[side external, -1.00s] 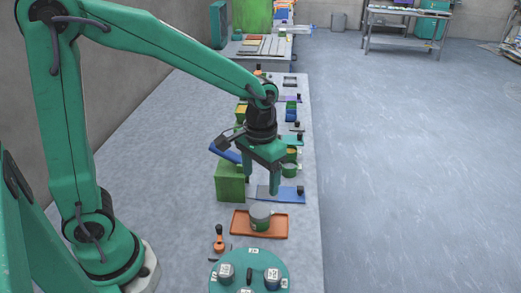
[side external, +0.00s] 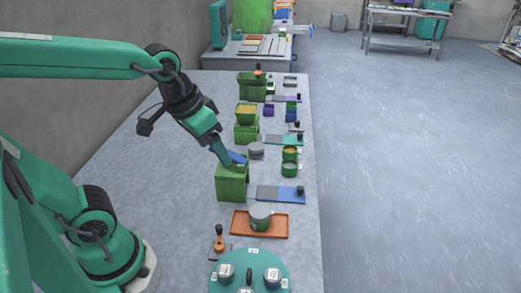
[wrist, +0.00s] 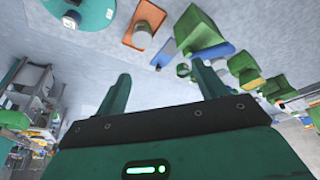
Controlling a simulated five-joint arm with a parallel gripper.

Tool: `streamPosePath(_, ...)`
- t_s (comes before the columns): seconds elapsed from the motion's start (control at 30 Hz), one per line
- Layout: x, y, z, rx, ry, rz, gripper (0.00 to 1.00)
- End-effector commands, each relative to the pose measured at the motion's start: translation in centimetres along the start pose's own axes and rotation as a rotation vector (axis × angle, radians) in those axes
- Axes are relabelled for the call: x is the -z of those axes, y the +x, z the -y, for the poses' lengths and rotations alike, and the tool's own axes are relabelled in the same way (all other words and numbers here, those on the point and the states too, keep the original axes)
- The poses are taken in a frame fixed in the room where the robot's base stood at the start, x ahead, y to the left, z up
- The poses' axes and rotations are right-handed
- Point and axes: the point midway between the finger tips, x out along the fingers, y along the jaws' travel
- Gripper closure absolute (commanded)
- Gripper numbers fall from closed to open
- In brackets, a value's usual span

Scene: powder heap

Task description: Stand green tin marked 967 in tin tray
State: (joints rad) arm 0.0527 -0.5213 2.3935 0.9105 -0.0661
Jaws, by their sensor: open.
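A green tin with a grey top (side external: 260,215) stands upright in the orange tray (side external: 237,222) near the front of the bench. No number can be read on it at this size. The tin (wrist: 138,37) and tray (wrist: 148,10) also show at the top of the wrist view. My gripper (side external: 226,157) is tilted in the side view, up and to the left of the tin and clear of it. In the wrist view its two fingers (wrist: 163,86) are wide apart with nothing between them.
A green box (side external: 231,183) with a blue flap (side external: 238,157) stands behind the tray, close to my gripper in the picture. A blue mat (side external: 282,194) lies beside it. A round teal stand (side external: 250,262) with small tins is in front. Several tins and boxes line the bench behind.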

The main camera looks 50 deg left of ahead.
Motion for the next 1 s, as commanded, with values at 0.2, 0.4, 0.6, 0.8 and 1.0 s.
streamPosePath(0.2, -2.0, -1.8, 1.0, 0.011, 0.011, -0.095, 0.29)
streamPosePath(0.4, -2.8, -2.3, 1.4, 0.017, 0.017, -0.131, 0.29)
streamPosePath(0.6, -2.9, -2.3, 1.4, 0.018, 0.019, -0.134, 0.29)
streamPosePath(0.8, -2.9, -2.3, 1.4, 0.017, 0.018, -0.134, 0.29)
streamPosePath(1.0, -2.9, -2.3, 1.4, 0.017, 0.018, -0.134, 0.29)
